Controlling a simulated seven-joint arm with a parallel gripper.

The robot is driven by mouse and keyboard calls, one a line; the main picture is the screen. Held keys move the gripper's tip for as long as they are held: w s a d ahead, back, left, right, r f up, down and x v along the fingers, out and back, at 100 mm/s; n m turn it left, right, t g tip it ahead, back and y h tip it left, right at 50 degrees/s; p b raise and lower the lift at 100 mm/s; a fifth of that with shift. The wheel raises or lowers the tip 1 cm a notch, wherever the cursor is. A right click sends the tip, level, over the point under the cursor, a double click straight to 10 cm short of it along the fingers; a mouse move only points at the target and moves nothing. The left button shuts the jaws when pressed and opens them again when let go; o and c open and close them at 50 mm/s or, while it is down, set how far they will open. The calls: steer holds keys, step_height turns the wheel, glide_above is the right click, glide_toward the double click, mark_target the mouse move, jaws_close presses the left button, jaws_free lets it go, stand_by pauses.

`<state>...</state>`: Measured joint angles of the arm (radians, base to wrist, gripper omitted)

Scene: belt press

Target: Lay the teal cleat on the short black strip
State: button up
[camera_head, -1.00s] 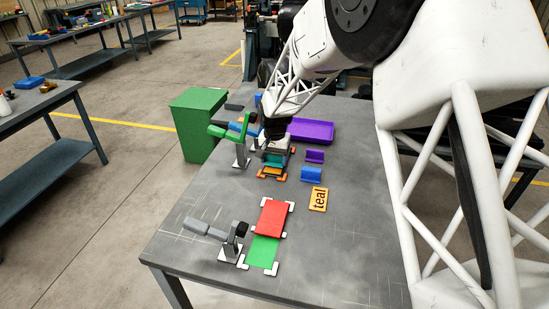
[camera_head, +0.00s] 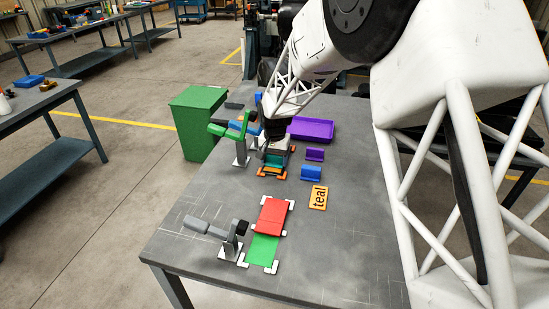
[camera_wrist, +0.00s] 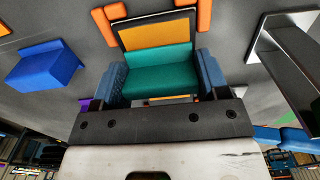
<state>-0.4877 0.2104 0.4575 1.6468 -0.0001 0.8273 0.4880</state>
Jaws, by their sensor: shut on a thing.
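The teal cleat (camera_wrist: 160,72) is between the blue fingers of my gripper (camera_wrist: 160,80) in the wrist view, and the gripper is shut on it. It also shows in the head view (camera_head: 273,161), under my gripper (camera_head: 274,156). The short black strip (camera_wrist: 128,40) lies below the cleat, with an orange patch (camera_wrist: 157,34) on it and orange corner brackets (camera_wrist: 108,20) around it. In the head view the patch (camera_head: 271,171) shows just in front of the cleat. The cleat hides part of the strip. I cannot tell whether the cleat touches it.
A blue cleat (camera_head: 311,173) and a purple cleat (camera_head: 314,155) stand to the right, near a purple tray (camera_head: 312,130). A green lever clamp (camera_head: 241,155) stands close left. A red piece (camera_head: 273,215) and green pad (camera_head: 263,250) lie nearer.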

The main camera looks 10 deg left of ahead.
steer(key=shift+f, duration=0.15)
steer(key=o, duration=1)
steer(key=shift+r, duration=3.9)
